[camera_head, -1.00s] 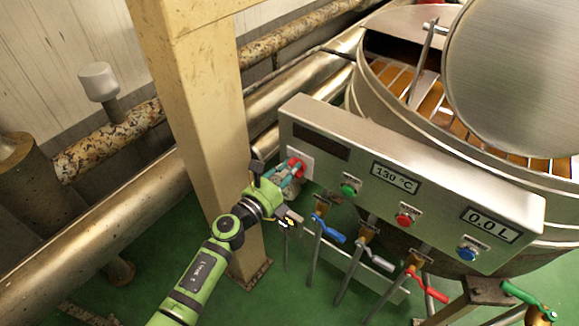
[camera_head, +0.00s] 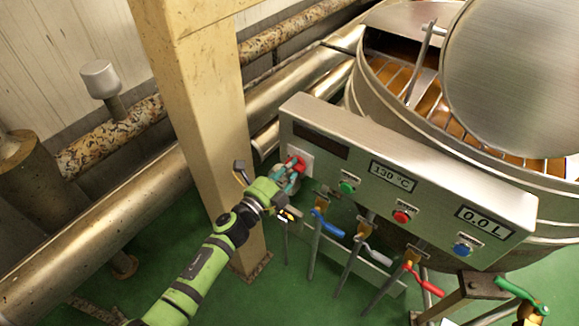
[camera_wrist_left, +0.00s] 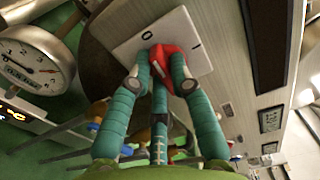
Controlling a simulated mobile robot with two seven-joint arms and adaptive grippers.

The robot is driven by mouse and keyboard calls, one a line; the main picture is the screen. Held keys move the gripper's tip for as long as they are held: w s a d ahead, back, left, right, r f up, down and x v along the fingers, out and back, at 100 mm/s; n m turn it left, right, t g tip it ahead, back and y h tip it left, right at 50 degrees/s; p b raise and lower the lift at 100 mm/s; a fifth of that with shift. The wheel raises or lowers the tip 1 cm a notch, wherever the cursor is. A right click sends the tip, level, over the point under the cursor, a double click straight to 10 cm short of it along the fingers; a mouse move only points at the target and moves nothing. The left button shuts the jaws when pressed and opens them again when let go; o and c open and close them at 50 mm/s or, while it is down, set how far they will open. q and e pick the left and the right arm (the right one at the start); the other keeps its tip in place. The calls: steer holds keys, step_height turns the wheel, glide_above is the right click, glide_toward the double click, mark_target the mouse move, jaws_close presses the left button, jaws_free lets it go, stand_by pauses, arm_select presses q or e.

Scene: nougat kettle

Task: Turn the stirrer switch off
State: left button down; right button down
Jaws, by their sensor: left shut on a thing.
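The stirrer switch is a red rotary knob (camera_head: 296,163) on a white square plate (camera_head: 304,151) at the left end of the steel control panel. My left gripper (camera_head: 287,175) has its teal fingers shut around the knob. In the left wrist view the red knob (camera_wrist_left: 166,55) sits between the fingertips (camera_wrist_left: 160,72), and the white plate (camera_wrist_left: 196,38) carries a "0" mark near its far edge. The fingers hide part of the knob and plate, so I cannot tell its exact setting. My right gripper is not in view.
The control panel (camera_head: 350,195) has green, red and blue buttons and displays. Below it are blue, grey and red-handled levers. A beige post (camera_head: 205,110) stands close left of my left gripper. The large steel kettle (camera_head: 362,85) is behind the panel.

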arm_select(q)
steer(key=shift+f+n, duration=0.1)
steer(key=shift+n, duration=0.5)
steer(key=c, duration=1.1)
jaws_free()
steer(key=v, duration=1.2)
